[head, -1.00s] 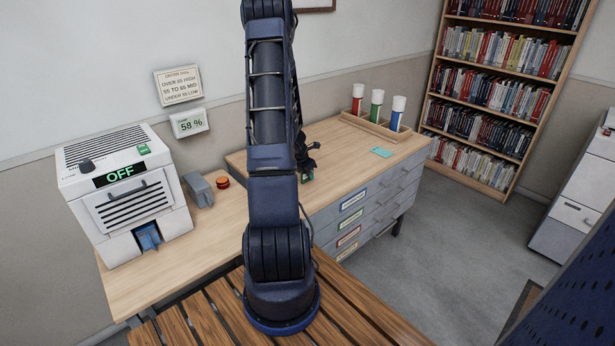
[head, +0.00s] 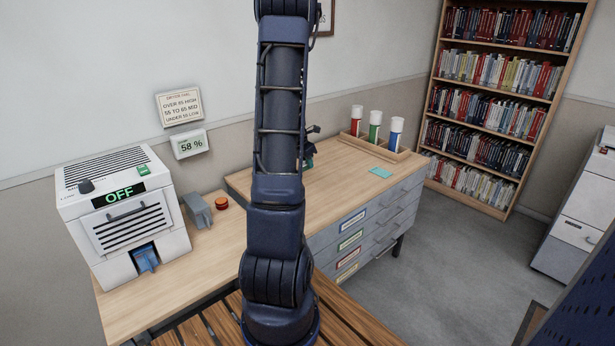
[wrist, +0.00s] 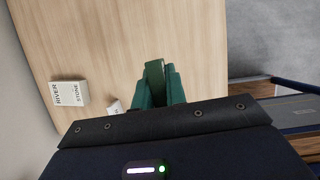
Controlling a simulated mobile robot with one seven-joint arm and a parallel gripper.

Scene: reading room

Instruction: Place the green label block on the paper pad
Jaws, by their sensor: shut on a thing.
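The green label block (wrist: 154,72) shows in the wrist view as a dark green upright piece between the teal fingers of my gripper (wrist: 158,88). My gripper is shut on it, over the wooden top. In the head view my gripper (head: 309,150) is largely hidden behind my arm, and the block cannot be made out there.
A wooden rack (head: 372,146) with red, green and blue tubes stands behind the pad. A white block marked RIVER STONE (wrist: 70,94) and a small white piece (wrist: 115,107) are on the wood. The OFF machine (head: 122,205) stands left. The top around the pad is clear.

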